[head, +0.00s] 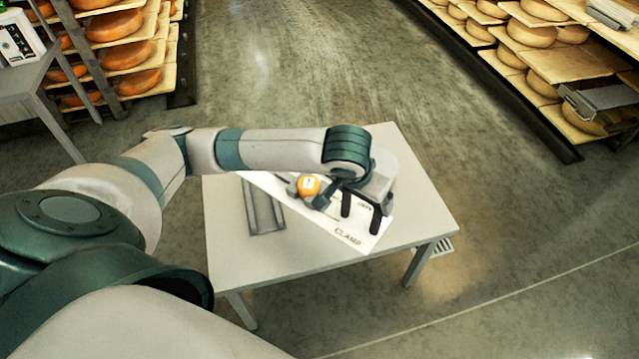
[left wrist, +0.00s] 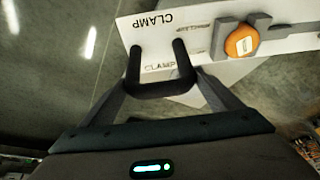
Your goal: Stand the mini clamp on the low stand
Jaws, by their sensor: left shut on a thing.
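My left gripper (head: 362,208) is over the right part of the table. It is shut on a dark U-shaped piece (left wrist: 160,88), which looks like the mini clamp; it also shows in the head view (head: 376,219). Its two prongs point down toward a white board marked CLAMP (head: 349,237). Whether the prongs touch the board I cannot tell. A grey, flat, raised-edge piece (head: 265,212), probably the low stand, is on the left part of the table, with nothing on it. My right gripper is not in view.
An orange round thing with a white label (head: 308,186) and grey parts lies on the board, left of my gripper. The pale table (head: 240,262) is bare at its front. Cheese shelves (head: 530,70) stand back right, others (head: 115,60) back left.

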